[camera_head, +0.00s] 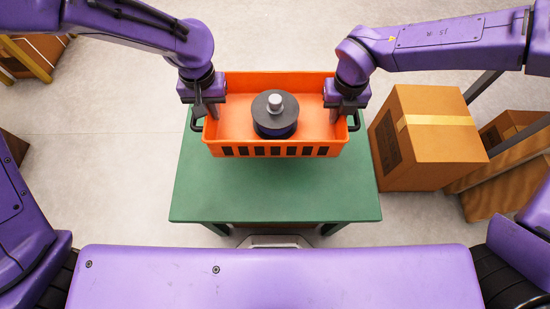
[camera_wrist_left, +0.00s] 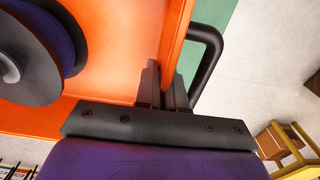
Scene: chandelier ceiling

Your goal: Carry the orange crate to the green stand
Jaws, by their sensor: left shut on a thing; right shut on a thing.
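The orange crate (camera_head: 235,128) is over the far part of the green stand (camera_head: 270,190); I cannot tell whether it touches the top. A dark spool with a grey hub (camera_head: 275,103) stands inside the crate, and the spool (camera_wrist_left: 40,50) also shows in the left wrist view. My left gripper (camera_head: 211,112) is shut on the crate's left wall beside the black handle. In the left wrist view the fingers (camera_wrist_left: 165,90) straddle the orange wall, with the black handle (camera_wrist_left: 212,60) alongside. My right gripper (camera_head: 337,115) is shut on the crate's right wall.
A cardboard box (camera_head: 430,140) stands close to the right of the green stand. More boxes and a wooden crate (camera_head: 505,175) lie farther right. The near part of the stand's top is bare. Grey floor (camera_head: 110,130) is clear to the left.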

